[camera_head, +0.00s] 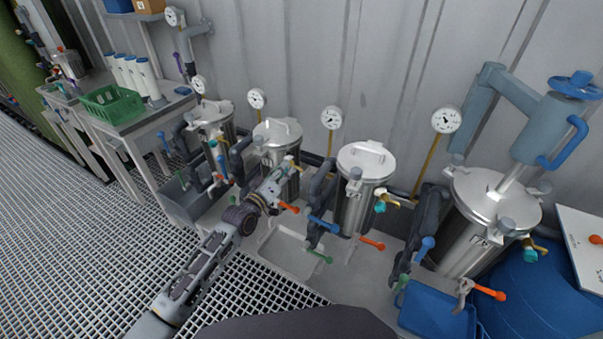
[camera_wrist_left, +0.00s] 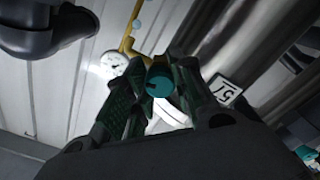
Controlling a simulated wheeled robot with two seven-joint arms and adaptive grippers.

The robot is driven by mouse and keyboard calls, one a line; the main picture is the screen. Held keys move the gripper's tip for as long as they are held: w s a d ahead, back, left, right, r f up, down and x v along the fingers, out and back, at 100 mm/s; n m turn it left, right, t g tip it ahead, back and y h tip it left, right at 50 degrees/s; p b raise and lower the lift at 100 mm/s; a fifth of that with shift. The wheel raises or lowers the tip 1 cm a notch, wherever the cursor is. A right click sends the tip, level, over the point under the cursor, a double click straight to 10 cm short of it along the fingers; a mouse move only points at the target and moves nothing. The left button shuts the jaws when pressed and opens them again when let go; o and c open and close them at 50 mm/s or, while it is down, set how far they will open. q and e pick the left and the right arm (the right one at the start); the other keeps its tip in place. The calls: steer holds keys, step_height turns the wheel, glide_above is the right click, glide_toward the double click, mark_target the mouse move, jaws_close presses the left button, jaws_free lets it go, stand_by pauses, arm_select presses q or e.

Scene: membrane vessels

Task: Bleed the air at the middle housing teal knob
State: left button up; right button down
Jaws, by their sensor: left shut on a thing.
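The middle housing (camera_head: 277,132) is a steel vessel with a bright lid, in the row along the wall. My left arm reaches up to it from the lower left, and my left gripper (camera_head: 284,170) is at its front, just below the lid. In the left wrist view, the fingers of my left gripper (camera_wrist_left: 160,85) are closed around the teal knob (camera_wrist_left: 158,80), one on each side. A brass-coloured pipe (camera_wrist_left: 130,42) shows behind the knob. In the head view the knob is hidden by the gripper. My right gripper is not in view.
Similar housings stand to the left (camera_head: 214,112) and right (camera_head: 366,160), with a larger vessel (camera_head: 490,215) farther right. An orange-red handle (camera_head: 288,207) and a blue handle (camera_head: 322,224) are close to my left gripper. A pale tray (camera_head: 290,252) lies below.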

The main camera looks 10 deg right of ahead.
arm_select(q)
steer(key=m+p, duration=0.1)
steer(key=m, duration=0.3)
steer(key=shift+f, duration=0.1)
steer(key=o, duration=1.1)
steer(key=shift+c, duration=0.2)
steer(key=shift+s+a, duration=0.1)
steer(key=v, duration=1.1)
steer(key=shift+s+a, duration=0.2)
steer(key=shift+s, duration=0.15)
